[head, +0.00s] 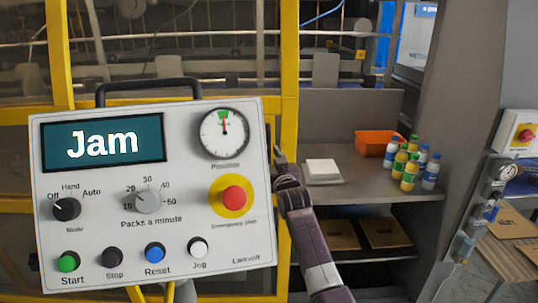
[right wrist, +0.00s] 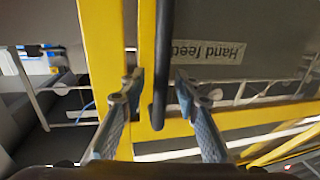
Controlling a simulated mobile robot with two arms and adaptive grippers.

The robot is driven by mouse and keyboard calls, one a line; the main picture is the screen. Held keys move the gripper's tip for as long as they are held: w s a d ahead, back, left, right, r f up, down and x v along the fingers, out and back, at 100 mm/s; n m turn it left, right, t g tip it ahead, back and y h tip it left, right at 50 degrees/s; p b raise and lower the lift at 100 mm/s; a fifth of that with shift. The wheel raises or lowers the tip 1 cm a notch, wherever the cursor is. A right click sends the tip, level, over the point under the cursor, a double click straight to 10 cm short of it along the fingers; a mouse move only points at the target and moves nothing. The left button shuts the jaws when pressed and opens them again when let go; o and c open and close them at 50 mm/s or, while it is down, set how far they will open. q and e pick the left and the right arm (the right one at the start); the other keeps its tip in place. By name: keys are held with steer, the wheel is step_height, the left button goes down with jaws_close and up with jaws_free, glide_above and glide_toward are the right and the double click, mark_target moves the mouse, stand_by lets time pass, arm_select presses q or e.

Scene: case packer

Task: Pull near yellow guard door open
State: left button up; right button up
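The yellow-framed guard door (head: 289,60) stands behind the control panel in the head view. My right gripper (head: 283,165) is at the panel's right edge, in front of a yellow post, with its fingers partly hidden. In the right wrist view, my right gripper (right wrist: 158,85) has its two fingers apart. A black bar handle (right wrist: 161,65) runs between them, nearer the left finger, with its end curving in near the yellow frame (right wrist: 105,60). I cannot tell whether a finger touches it. My left gripper is not in view.
The control panel (head: 190,175) reads "Jam" and blocks much of the left and middle. To the right, a grey shelf (head: 350,185) holds an orange bin (head: 378,143), several bottles (head: 409,170) and a white stack (head: 322,171). A "Hand feed" label (right wrist: 208,50) shows upside down beside the handle.

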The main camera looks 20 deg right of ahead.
steer(key=shift+s+d, duration=0.1)
steer(key=shift+s, duration=0.2)
steer(key=s, duration=1.1)
steer(key=shift+s+a, duration=0.2)
steer(key=shift+a, duration=0.1)
